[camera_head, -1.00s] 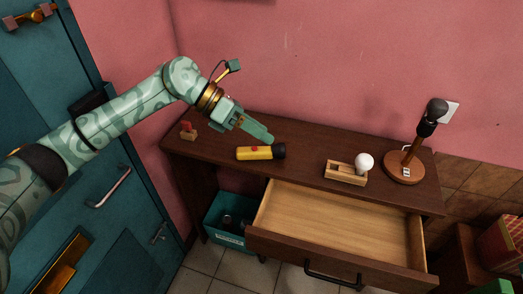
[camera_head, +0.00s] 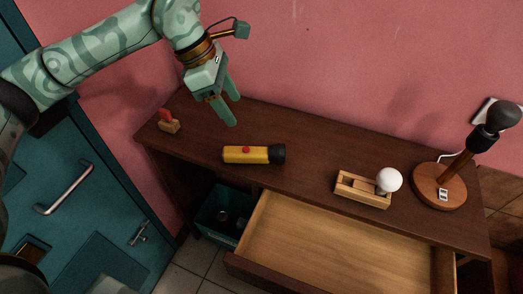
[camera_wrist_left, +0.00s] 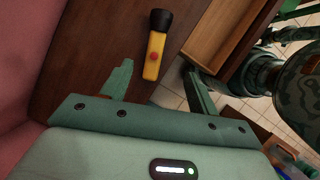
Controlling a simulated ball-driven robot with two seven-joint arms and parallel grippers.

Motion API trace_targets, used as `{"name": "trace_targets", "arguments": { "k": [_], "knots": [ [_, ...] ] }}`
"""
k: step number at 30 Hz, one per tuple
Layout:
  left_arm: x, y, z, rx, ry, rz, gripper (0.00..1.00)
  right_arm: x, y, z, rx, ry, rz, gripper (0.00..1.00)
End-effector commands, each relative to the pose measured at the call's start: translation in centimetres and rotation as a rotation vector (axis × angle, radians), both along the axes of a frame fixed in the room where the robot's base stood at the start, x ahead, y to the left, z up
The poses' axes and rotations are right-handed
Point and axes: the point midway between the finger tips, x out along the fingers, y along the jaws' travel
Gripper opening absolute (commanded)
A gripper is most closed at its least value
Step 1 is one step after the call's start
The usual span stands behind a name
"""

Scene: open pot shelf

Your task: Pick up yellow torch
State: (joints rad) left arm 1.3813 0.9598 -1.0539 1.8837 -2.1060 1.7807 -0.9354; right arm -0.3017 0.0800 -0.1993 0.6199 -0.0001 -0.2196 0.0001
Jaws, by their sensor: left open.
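The yellow torch (camera_head: 247,154) with a black head and red button lies on its side on the dark wooden table top, behind the open drawer. In the left wrist view the torch (camera_wrist_left: 155,55) lies beyond the fingertips, roughly between their lines, with its black head pointing away. My left gripper (camera_head: 228,110) is open and empty, above the table and behind the torch, fingers pointing down; it also shows in the left wrist view (camera_wrist_left: 158,80). It does not touch the torch. My right gripper is not in view.
The open drawer (camera_head: 340,245) is empty where visible. A wooden holder (camera_head: 360,190) with a white bulb (camera_head: 388,180), a lamp (camera_head: 440,186), and a small red-topped block (camera_head: 168,124) stand on the table. A teal bin (camera_head: 215,215) sits below. The pink wall is close behind.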

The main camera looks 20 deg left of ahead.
Motion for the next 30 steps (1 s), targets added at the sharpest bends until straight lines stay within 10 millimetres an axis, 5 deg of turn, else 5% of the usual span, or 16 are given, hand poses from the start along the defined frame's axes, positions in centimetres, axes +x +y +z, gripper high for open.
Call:
{"name": "trace_targets", "arguments": {
  "k": [15,23,30],
  "knots": [
    [1.3,-3.5,-10.1,-0.002,0.011,-0.002,0.60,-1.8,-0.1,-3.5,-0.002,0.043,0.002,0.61],
    [1.6,-4.3,-11.8,-0.001,0.008,0.000,0.60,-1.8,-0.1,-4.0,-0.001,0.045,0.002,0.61],
    [2.2,-5.7,-15.4,-0.002,0.013,-0.001,0.60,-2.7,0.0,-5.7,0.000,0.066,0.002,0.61]
  ]
}}
